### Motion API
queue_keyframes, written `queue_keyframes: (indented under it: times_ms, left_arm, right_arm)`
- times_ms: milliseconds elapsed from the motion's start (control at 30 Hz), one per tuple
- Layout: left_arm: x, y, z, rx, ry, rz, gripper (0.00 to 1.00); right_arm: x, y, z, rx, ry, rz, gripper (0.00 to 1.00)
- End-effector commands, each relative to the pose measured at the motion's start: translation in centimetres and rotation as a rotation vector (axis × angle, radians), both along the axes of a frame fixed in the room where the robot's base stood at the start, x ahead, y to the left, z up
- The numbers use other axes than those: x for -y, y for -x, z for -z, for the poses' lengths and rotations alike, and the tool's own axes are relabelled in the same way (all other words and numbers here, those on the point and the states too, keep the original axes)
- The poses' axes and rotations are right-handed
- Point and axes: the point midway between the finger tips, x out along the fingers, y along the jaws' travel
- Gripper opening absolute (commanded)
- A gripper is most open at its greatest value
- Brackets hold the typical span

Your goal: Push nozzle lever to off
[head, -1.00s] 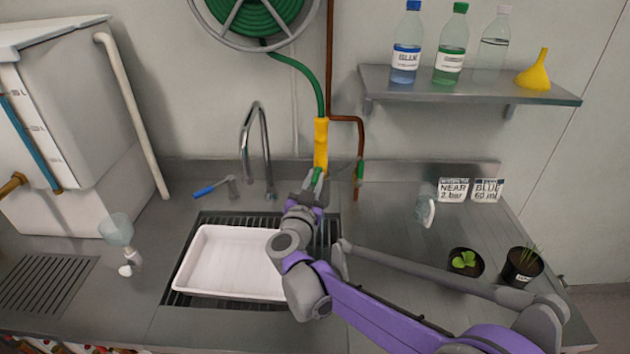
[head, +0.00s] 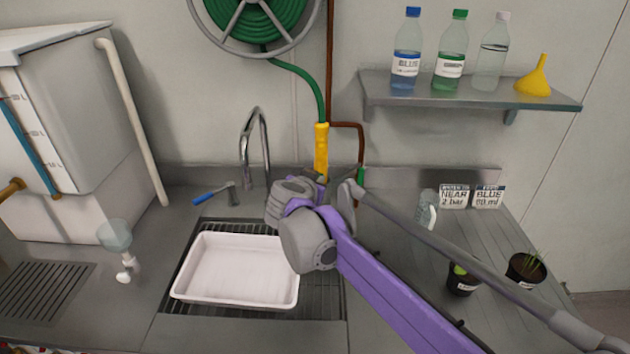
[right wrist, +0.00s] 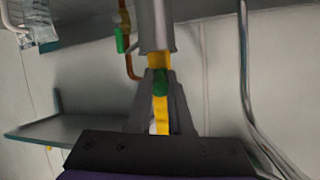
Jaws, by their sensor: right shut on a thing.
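The yellow hose nozzle (head: 321,150) hangs from a green hose in front of the back wall; my right wrist hides its lower end. In the right wrist view, a grey cylinder (right wrist: 153,25) with a yellow part (right wrist: 158,60) and a small green part (right wrist: 160,82) is in line with my fingers. My right gripper (right wrist: 160,100) is shut on the nozzle around the green and yellow section. I cannot tell the lever's position. In the head view the right fingertips are hidden behind my wrist. My left gripper is not in view.
A white tray (head: 181,291) sits on the sink grate below the nozzle. A curved faucet (head: 247,145) stands to the left, and a copper pipe (head: 361,140) with a green handle (head: 362,174) runs to the right. A shelf (head: 470,97) with bottles is above right.

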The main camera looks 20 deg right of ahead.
Motion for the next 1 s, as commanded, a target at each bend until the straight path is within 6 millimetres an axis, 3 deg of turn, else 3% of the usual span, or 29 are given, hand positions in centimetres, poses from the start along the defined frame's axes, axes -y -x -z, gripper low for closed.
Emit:
queue_keyframes:
  times_ms: [267, 300, 433, 767, 1000]
  left_arm:
    - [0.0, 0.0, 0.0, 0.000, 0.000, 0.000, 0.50]
    - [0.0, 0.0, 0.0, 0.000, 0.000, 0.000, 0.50]
    - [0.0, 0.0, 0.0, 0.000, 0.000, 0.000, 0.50]
    - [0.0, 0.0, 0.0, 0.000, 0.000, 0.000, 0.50]
    - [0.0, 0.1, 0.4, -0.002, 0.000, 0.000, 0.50]
  right_arm:
    - [0.0, 0.0, 0.1, -0.001, -0.001, 0.002, 0.00]
    - [0.0, 0.0, 0.1, 0.000, -0.001, 0.001, 0.25]
    - [0.0, 0.0, 0.1, 0.000, -0.001, 0.001, 0.49]
    - [-0.1, 0.2, 0.0, 0.000, 0.000, 0.000, 0.49]
    - [-1.7, 2.9, -1.3, 0.000, 0.000, -0.003, 0.49]
